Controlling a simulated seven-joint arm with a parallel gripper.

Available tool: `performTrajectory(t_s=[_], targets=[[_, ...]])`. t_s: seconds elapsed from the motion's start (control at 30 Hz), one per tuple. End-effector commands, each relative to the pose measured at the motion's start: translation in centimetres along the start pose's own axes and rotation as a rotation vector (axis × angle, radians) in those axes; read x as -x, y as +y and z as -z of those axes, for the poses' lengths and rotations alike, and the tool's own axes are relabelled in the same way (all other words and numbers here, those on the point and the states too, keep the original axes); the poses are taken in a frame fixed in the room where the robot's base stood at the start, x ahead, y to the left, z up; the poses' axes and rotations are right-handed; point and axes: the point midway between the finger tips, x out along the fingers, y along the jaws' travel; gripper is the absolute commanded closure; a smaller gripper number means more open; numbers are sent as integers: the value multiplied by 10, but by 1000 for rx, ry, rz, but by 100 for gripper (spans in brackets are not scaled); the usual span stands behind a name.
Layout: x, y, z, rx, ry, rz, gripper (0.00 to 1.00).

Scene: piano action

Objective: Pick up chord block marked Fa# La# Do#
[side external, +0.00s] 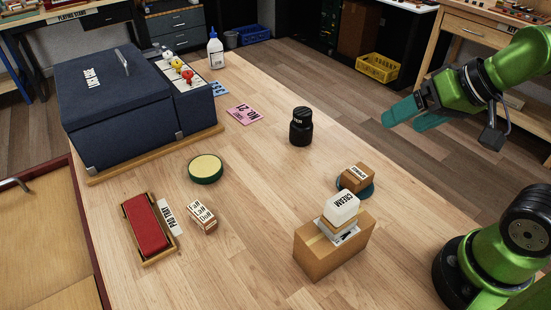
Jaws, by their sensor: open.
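A small pale wooden block (202,218) with dark lettering lies on the table, left of centre near the front. Its lettering looks like Fa# La# Do#, though it is small. It sits just right of the pad tray and apart from it. My gripper (403,117) is at the upper right, raised above the table's right side, with teal fingers pointing left. It is open with nothing seen between the fingers. It is far from the block.
A pad tray (128,223) with a red pad, a round green-rimmed tin (206,168), a black bottle (301,127) and a cardboard box (310,256) with a white cream block stand around. A large blue case (115,115) fills the back left. The table's middle is clear.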

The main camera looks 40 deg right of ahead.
Motion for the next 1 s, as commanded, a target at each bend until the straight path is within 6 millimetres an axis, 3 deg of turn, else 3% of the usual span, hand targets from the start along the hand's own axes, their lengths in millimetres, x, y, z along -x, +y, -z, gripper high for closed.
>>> performTrajectory(t_s=[0.1,0.23,0.47,0.6,0.77,1.0], targets=[[0,0,0,0,0,0,18],[0,0,0,0,0,0,0],[-1,-2,-1,6,-7,3,0],[-19,-7,-7,27,-90,-8,0],[-48,-40,11,41,-215,-12,0],[-111,-113,35,-141,-403,-57,0]])
